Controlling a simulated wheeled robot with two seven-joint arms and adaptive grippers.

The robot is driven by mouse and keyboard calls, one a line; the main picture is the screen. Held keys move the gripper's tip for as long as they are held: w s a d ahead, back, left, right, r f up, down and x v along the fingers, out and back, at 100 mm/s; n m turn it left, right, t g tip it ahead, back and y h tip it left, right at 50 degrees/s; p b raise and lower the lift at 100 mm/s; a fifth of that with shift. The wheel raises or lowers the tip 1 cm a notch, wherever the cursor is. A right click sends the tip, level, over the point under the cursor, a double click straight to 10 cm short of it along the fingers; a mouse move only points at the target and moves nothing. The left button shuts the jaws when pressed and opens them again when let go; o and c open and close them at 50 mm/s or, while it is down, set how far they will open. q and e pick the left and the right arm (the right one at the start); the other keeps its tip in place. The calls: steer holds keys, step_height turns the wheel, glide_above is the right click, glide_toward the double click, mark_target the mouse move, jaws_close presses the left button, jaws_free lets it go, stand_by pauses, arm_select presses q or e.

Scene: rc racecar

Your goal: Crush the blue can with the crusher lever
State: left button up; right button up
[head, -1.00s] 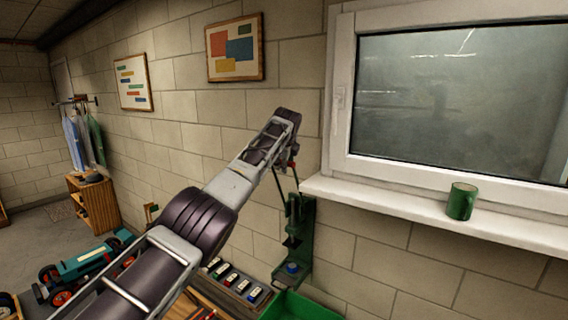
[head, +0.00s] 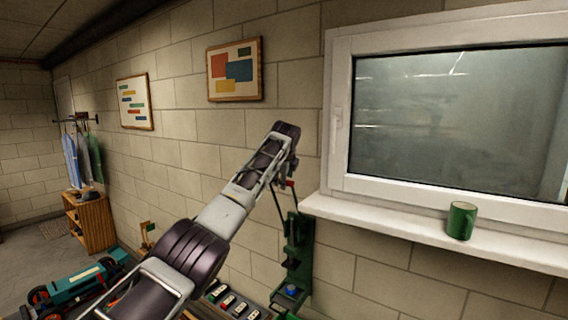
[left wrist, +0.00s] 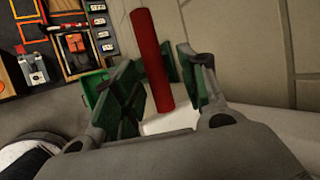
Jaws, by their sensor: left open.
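The green can crusher (head: 298,248) is mounted on the block wall below the left end of the sill. The blue can (head: 290,290) sits low in it, upright as far as I can see. The crusher's red lever handle (left wrist: 152,60) stands between the green-padded fingers of my left gripper (left wrist: 155,78) in the left wrist view. The fingers are apart, one on each side of the handle. In the head view a bit of red (head: 290,184) shows beside my left gripper, which is mostly hidden behind my own arm. My right gripper is not in view.
A teal racecar (head: 85,282) stands at the lower left. In the left wrist view a green bin (left wrist: 92,98) lies beside the bench items.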

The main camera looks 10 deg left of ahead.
arm_select(q)
steer(key=v, duration=0.9)
stand_by(0.5)
